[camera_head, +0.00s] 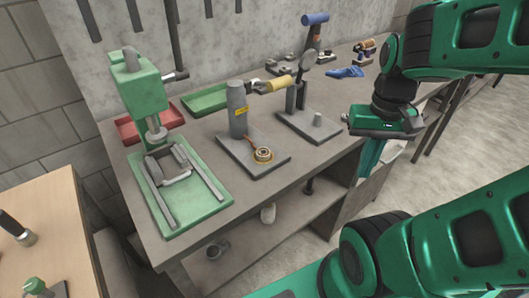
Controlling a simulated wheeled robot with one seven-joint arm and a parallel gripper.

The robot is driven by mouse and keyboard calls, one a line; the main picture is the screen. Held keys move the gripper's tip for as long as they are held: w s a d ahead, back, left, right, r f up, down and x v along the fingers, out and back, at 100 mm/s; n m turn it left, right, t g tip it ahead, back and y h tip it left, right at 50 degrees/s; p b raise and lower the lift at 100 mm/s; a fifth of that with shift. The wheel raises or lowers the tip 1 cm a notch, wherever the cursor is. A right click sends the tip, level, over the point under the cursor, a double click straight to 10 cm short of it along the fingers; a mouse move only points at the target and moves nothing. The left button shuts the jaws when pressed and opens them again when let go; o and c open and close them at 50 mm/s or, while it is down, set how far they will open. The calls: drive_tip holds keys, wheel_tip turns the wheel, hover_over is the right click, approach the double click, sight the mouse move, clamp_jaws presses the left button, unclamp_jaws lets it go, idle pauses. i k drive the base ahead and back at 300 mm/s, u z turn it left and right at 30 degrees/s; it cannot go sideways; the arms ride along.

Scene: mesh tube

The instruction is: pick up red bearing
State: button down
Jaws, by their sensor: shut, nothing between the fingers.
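A small round ring like a bearing (263,155), orange-tan with a dark centre, lies on a grey base plate (272,168) near the front edge of the workbench. A thin orange-brown strip rises from it toward a grey cylinder. I cannot make out a clearly red bearing. My gripper (367,172) hangs to the right of the ring, well apart from it, beside the bench's front edge. Its green fingers point down and are shut and empty.
A green press (137,82) stands at the left of the workbench (210,228), with a red tray (150,122) beside it. A second fixture (311,124) stands right of the ring. A wooden table (55,215) stands at left.

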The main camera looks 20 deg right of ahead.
sight(263, 153)
drive_tip(key=u, duration=0.65)
drive_tip(key=k, duration=1.4)
drive_tip(key=z, duration=0.85)
drive_tip(key=i, duration=1)
drive_tip(key=u, duration=0.1)
